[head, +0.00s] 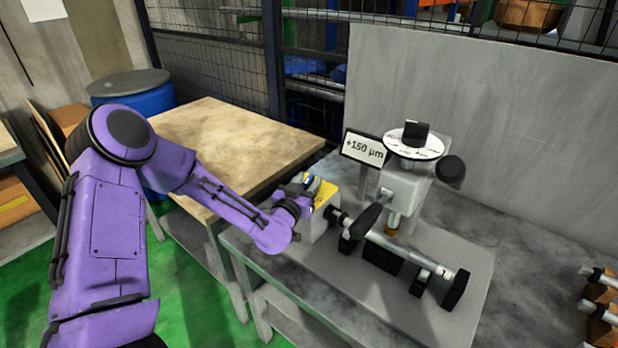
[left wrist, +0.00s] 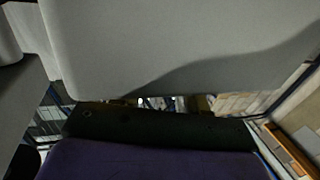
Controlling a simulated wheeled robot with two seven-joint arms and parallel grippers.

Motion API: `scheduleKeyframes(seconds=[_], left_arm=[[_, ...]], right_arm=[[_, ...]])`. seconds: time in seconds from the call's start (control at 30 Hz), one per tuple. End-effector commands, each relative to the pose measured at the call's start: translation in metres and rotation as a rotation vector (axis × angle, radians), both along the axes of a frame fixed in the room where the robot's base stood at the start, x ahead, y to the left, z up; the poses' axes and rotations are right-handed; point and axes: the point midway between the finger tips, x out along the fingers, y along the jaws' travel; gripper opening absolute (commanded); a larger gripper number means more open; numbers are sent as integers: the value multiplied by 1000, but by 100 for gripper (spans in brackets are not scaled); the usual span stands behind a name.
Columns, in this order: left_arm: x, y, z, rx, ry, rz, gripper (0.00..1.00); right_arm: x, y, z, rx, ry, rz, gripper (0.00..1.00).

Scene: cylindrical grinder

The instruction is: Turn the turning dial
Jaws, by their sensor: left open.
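The turning dial (head: 413,141) is a white disc with dark markings and a black knob on top, on the upper part of the grey cylindrical grinder (head: 398,192). A sign (head: 364,148) beside it reads "+150 µm". My left gripper (head: 312,186) is open, at the grinder's left end by a box with a yellow top (head: 326,194). It is left of the dial, lower in the picture and apart from it. Its fingertips are hard to make out. The left wrist view is mostly filled by a close grey surface (left wrist: 180,45); the dial does not show there.
A grey workbench (head: 340,289) carries the grinder, with a black handle (head: 368,219) and a horizontal shaft in front. A wooden table (head: 235,140) and a blue barrel (head: 135,95) stand to the left. A grey panel (head: 480,110) rises behind. Parts (head: 602,310) lie at the right edge.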

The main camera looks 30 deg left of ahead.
Motion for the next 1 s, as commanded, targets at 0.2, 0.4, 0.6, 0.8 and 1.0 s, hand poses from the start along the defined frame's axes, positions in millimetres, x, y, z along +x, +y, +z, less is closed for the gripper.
scheduleKeyframes(seconds=[0.2, 0.4, 0.6, 0.8, 1.0], left_arm=[[12, 2, 0, 0, 1, 0, 43], [11, 2, -1, 0, 1, 0, 30], [11, 2, -1, 0, 1, 0, 0], [11, 1, -1, 0, 1, 21, 0], [11, 0, -2, 2, 1, 112, 0]], right_arm=[[0, 0, 2, 0, 0, 0, 0], [0, 0, 2, 0, 0, 0, 0], [0, 0, 2, 0, 0, 0, 0], [0, 0, 0, 0, 0, 0, 0], [0, 0, -7, 0, 0, 0, 0]])
